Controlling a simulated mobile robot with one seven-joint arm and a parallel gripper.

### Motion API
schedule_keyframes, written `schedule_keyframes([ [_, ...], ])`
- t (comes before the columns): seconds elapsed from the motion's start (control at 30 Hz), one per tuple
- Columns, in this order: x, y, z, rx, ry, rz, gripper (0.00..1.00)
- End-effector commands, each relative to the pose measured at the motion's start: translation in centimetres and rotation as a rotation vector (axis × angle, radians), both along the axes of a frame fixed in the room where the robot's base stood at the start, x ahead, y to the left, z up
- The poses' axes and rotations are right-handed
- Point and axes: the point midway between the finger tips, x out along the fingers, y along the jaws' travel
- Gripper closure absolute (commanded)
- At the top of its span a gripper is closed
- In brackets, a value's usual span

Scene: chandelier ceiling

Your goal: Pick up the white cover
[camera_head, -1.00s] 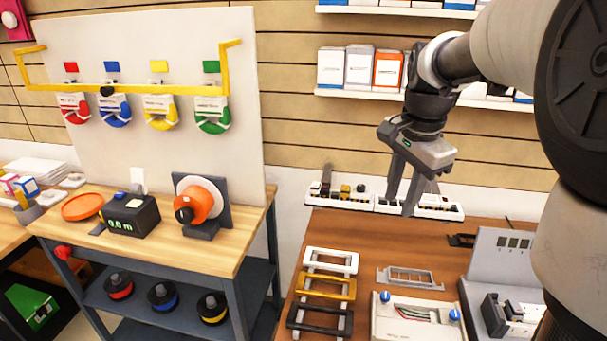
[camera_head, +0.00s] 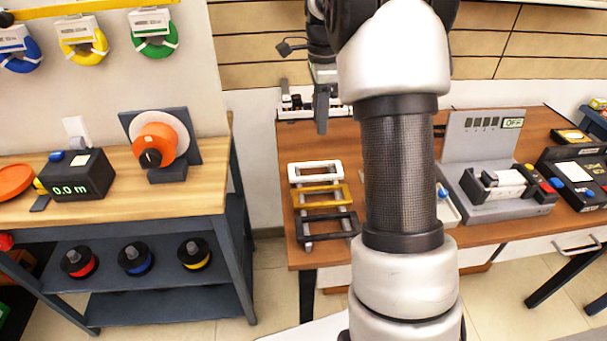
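The white cover (camera_head: 315,171) is a flat rectangular frame. It lies at the back of a rack on the brown table, behind a gold cover (camera_head: 320,196) and a black cover (camera_head: 327,227). My gripper (camera_head: 321,112) hangs fingers-down above and behind the white cover, apart from it.
My arm covers the middle of the brown table (camera_head: 285,220). A grey tester (camera_head: 480,135) stands right of my arm. A wooden workbench (camera_head: 215,165) with a reel (camera_head: 155,143) stands at left, with a gap between.

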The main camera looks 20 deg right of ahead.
Motion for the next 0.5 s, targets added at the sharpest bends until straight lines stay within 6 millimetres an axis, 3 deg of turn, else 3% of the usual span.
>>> schedule_keyframes([
  [0.17,0.0,-0.1,-2.0,0.0,0.006,-0.01,0.7],
  [0.5,0.0,-0.1,-9.3,0.001,0.007,-0.008,0.7],
])
